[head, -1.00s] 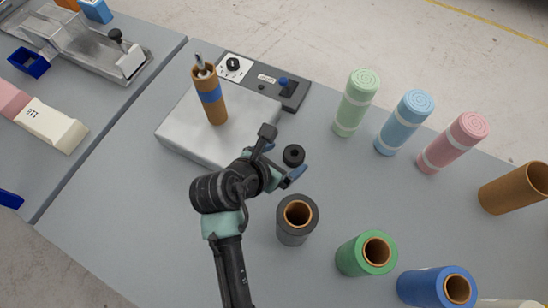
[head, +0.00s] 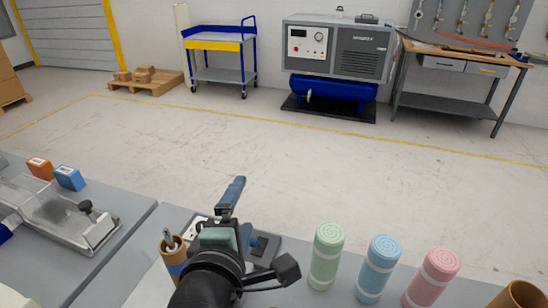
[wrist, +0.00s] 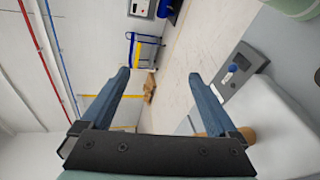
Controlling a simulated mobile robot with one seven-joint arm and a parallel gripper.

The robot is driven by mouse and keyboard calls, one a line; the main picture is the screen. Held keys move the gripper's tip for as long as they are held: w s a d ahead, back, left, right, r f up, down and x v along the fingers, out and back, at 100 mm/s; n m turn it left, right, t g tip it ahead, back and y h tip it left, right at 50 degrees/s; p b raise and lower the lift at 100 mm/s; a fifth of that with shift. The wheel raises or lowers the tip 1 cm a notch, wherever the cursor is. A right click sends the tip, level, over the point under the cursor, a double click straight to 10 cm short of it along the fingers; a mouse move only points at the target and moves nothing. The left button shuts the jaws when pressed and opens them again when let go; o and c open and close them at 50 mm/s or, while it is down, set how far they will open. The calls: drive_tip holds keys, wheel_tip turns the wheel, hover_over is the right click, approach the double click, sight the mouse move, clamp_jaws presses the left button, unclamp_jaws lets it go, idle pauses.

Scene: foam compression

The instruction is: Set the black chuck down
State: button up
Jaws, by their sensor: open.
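The black chuck does not show in either current view. My gripper (head: 236,195) is raised above the far edge of the grey table in the head view, pointing away towards the room. In the wrist view my gripper (wrist: 159,76) has its two blue fingers spread wide, with nothing between them. The lower part of the table is out of the head view or behind my arm.
Near my gripper are a control box (head: 264,246) with a blue knob and a brown tube (head: 173,257) holding tools. Green (head: 327,255), blue (head: 378,268) and pink (head: 432,278) foam rolls stand to the right. Beyond the table is open floor.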

wheel_tip(320, 180, up, 14)
drive_tip(key=d+m+t+y, duration=0.1)
drive_tip(key=d+m+t, duration=0.1)
drive_tip(key=m+t, duration=0.3)
drive_tip(key=s+d+r+m+t, duration=0.1)
drive_tip(key=s+r+m+t, duration=0.2)
drive_tip(key=r, duration=0.8)
drive_tip(key=s+d+r+m+t, duration=0.2)
drive_tip(key=s+r+m+t, duration=0.2)
drive_tip(key=s+r+m, duration=0.4)
wheel_tip(320, 180, up, 4)
drive_tip(key=shift+d+f+m+t+y, duration=0.15)
drive_tip(key=shift+f+m+t+y, duration=0.15)
drive_tip(key=shift+m, duration=0.8)
